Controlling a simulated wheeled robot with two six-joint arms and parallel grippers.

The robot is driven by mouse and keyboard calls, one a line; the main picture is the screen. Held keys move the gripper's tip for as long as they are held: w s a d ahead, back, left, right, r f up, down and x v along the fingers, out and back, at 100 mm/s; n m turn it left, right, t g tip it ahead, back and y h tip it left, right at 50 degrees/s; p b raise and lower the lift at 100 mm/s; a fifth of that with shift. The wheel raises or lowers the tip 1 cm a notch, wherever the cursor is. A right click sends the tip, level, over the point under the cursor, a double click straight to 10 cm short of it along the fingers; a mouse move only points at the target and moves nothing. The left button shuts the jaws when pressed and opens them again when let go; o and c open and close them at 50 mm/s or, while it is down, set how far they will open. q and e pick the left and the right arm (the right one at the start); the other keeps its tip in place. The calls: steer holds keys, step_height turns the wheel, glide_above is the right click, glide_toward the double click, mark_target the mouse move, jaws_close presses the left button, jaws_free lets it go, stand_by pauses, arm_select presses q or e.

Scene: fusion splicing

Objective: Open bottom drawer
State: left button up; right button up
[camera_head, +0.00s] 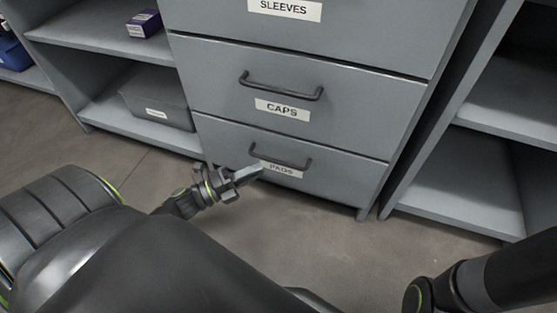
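The bottom drawer (335,178) is grey, with a dark bar handle (283,160) and a white label reading PADS (284,171). It looks closed, its front level with the drawer above. My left gripper (258,172) is at the left part of this drawer, its fingertips close to the handle's left end and overlapping the label's left edge. I cannot tell whether they touch the handle. The fingers look close together, but their gap is unclear. My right arm shows at the lower right; its gripper is out of view.
Above are the CAPS drawer (360,105) and the SLEEVES drawer (350,35), both closed. Left shelves hold a purple box (144,23) and a grey bin (158,100). Another shelf unit (465,185) stands at right. The floor (300,230) before the drawers is clear.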

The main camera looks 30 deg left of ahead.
mark_target(278, 162)
arm_select(q)
steer(key=b+x, duration=0.1)
steer(key=x, duration=0.6)
steer(key=shift+w+d, duration=0.1)
steer(key=shift+w, duration=0.1)
jaws_close()
